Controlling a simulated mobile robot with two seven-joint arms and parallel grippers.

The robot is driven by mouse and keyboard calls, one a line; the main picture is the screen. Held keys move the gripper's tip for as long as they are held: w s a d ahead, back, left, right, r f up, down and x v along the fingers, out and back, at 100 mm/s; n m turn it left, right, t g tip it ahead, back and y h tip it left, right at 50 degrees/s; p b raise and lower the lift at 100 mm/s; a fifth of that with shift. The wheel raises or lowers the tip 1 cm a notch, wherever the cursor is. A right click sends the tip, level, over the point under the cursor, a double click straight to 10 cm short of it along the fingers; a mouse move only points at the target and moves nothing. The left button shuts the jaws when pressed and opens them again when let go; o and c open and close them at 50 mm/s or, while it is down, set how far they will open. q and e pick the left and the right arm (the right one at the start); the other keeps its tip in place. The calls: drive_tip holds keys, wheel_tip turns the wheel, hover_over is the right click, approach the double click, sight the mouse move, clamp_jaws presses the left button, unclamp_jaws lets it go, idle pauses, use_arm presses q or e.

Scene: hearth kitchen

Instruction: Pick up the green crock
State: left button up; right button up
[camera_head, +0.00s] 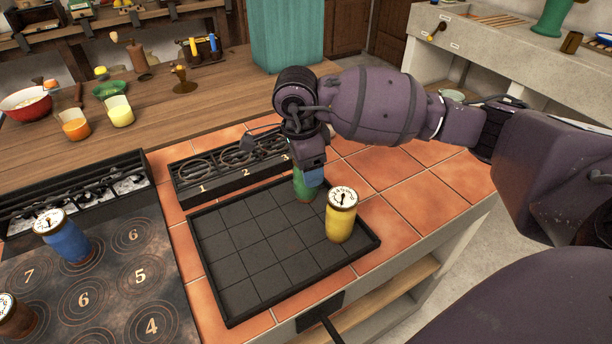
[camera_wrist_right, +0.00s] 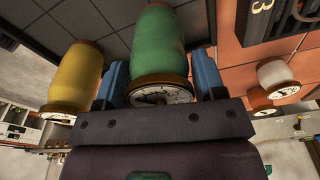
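The green crock (camera_head: 304,188) stands at the far right part of the black gridded tray (camera_head: 222,272). Its upper part is hidden by my right gripper (camera_head: 308,166) in the head view. In the right wrist view the green crock (camera_wrist_right: 158,45), with its pale dial lid, lies between the two blue fingers of my right gripper (camera_wrist_right: 160,82). The fingers are close along both its sides; I cannot tell whether they press on it. My left gripper is not in view.
A yellow crock (camera_head: 341,220) with a dial lid stands close by on the tray, nearer the front edge. A numbered black rack (camera_head: 228,167) lies behind the tray. A blue crock (camera_head: 65,240) stands on the stove plate at left. The tray's left part is clear.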

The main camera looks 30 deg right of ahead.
drive_tip(key=c, duration=0.7)
drive_tip(key=shift+c, duration=0.2)
wheel_tip(320, 180, up, 11)
drive_tip(key=shift+r+p, duration=0.2)
drive_tip(key=shift+p, duration=0.8)
wheel_tip(320, 180, up, 9)
drive_tip(key=p, duration=0.1)
drive_tip(key=shift+f, duration=0.15)
